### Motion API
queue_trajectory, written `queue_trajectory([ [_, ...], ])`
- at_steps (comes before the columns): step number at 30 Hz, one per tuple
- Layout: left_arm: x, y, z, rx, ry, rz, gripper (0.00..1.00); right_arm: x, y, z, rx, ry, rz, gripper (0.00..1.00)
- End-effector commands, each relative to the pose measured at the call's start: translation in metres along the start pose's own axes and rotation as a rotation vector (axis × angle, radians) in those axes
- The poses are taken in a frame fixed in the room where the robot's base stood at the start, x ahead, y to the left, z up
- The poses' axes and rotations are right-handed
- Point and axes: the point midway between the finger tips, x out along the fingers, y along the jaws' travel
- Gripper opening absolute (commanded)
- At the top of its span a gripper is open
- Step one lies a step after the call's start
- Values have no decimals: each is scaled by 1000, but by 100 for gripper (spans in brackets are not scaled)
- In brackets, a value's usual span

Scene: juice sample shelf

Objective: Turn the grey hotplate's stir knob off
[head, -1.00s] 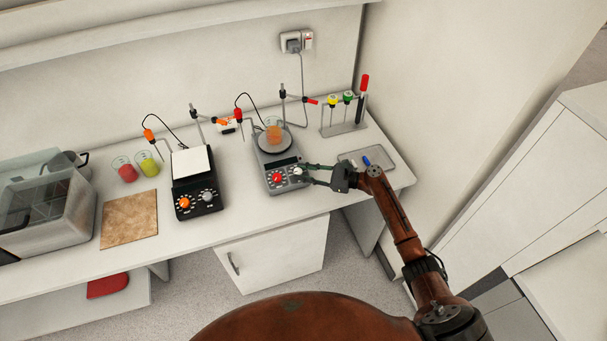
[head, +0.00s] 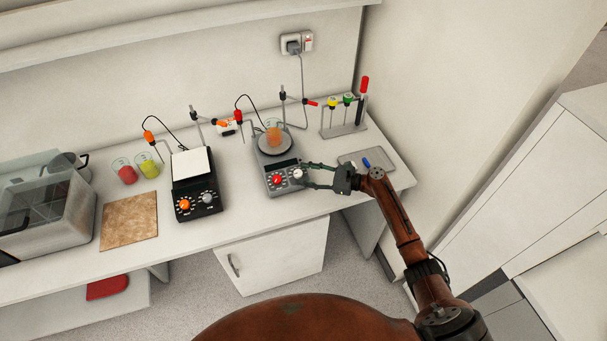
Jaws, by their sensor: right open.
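The grey hotplate (head: 285,187) stands on the bench, with a beaker of orange liquid (head: 273,135) on its round plate. Its front panel has a red knob (head: 277,181) on the left and a white knob (head: 297,174) on the right. I cannot read the knob labels. My right gripper (head: 306,175) is open, its two fingers pointing left at the white knob, with the tips at or very near it. I cannot tell whether they touch it. My left gripper is not in view.
A black hotplate (head: 197,203) with orange and grey knobs stands left of the grey one. A metal tray (head: 384,153) with a blue item lies behind my right wrist. A rack (head: 345,129) with coloured tools stands at the back right. A brown board (head: 129,221) lies left.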

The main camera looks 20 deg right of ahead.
Motion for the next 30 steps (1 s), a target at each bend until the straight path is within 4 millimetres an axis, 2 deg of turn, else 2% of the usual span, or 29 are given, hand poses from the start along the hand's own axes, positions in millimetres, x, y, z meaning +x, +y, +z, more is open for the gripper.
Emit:
queue_trajectory([
  [9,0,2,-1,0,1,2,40,-64,0,-1,-2,4,-1,42],
  [15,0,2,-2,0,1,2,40,-97,0,-1,0,2,0,42],
  [21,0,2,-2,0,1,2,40,-110,0,0,0,1,0,42],
  [30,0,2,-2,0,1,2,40,-111,0,0,0,1,0,42],
])
